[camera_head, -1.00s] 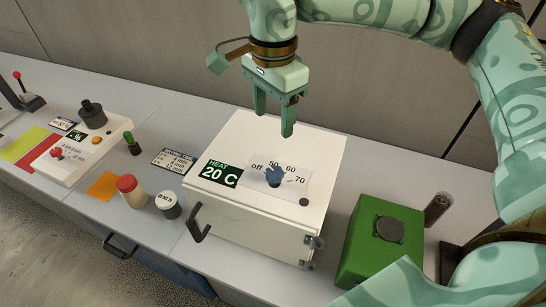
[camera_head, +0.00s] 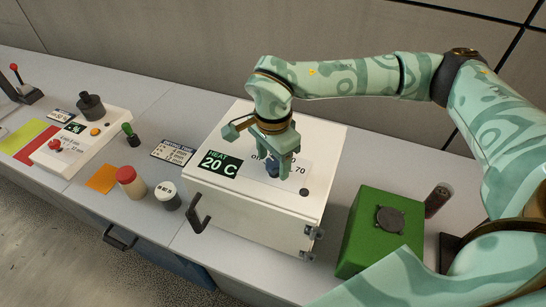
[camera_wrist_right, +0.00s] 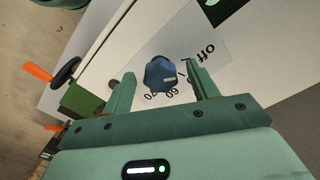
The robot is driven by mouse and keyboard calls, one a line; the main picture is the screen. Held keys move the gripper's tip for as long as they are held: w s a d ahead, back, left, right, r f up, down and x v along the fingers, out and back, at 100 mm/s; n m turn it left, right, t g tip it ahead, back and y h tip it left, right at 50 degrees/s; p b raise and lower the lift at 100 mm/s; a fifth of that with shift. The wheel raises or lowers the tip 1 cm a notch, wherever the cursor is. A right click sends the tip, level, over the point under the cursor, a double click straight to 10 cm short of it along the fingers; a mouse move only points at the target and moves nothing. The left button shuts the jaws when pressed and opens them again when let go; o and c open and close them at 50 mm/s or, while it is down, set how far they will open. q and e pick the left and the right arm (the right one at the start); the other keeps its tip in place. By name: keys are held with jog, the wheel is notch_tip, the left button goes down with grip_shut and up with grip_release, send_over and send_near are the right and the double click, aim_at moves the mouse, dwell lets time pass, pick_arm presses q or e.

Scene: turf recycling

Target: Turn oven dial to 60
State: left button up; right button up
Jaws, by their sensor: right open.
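The white oven (camera_head: 245,215) stands on the counter, its top panel showing a green "HEAT 20 C" display (camera_head: 219,164). The blue dial (camera_head: 272,170) sits on a label marked off, 50, 60 and 70, part of which my gripper hides in the head view. My right gripper (camera_head: 279,170) is over the dial with its fingers pointing down. In the right wrist view, the open fingers (camera_wrist_right: 161,78) stand either side of the blue dial (camera_wrist_right: 161,73), with gaps on both sides. Where the dial points is not clear. My left gripper is not in view.
A green box (camera_head: 378,238) with a dark round top stands right of the oven, near a dark cylinder (camera_head: 437,199).

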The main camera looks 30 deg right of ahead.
jog(key=c, duration=1)
